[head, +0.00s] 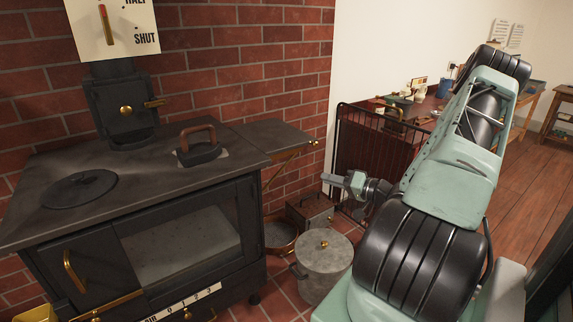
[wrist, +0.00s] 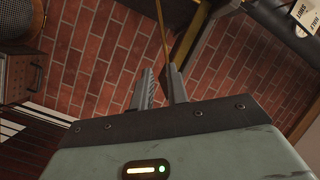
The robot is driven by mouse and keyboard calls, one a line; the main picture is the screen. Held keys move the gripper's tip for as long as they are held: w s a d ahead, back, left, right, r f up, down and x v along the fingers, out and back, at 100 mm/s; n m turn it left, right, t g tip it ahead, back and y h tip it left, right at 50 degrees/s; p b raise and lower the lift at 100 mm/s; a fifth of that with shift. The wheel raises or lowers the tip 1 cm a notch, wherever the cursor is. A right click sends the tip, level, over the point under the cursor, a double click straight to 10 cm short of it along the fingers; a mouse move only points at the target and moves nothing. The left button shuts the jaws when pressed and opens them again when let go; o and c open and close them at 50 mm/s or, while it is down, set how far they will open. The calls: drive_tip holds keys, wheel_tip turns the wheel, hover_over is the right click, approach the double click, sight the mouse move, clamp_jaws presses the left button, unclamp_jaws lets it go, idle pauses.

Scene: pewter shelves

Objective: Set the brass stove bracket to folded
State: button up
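The brass stove bracket (head: 285,170) is a slanted brass strut under the stove's dark side shelf (head: 272,137). The shelf stands out level to the right of the stove. My gripper (head: 328,179) is to the right of the bracket and a little below the shelf, apart from it in the head view. In the wrist view, my gripper (wrist: 161,75) shows two grey fingers with a narrow gap and nothing held between them. A brass bar (wrist: 163,35), likely the bracket, runs up beyond the fingertips. The bracket's lower end is hard to make out.
The dark stove (head: 150,170) bears a flat iron (head: 198,148). A lidded grey pot (head: 323,265), a copper pan (head: 281,235) and a metal box (head: 311,210) stand on the floor below my gripper. A dark barred guard (head: 372,150) stands behind it. The brick wall (wrist: 100,45) is close.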

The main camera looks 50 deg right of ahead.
sight(286, 164)
drive_tip(key=shift+t, duration=0.4)
drive_tip(key=w+p, duration=0.1)
drive_tip(key=w, duration=0.4)
drive_tip(key=w+a+p, duration=0.1)
drive_tip(key=w, duration=0.4)
drive_tip(key=w+p, duration=0.1)
drive_tip(key=w, duration=0.5)
drive_tip(key=shift+a+r+p, duration=0.15)
drive_tip(key=shift+a+p, duration=0.2)
drive_tip(key=shift+a, duration=0.05)
clamp_jaws()
drive_tip(key=shift+w, duration=0.1)
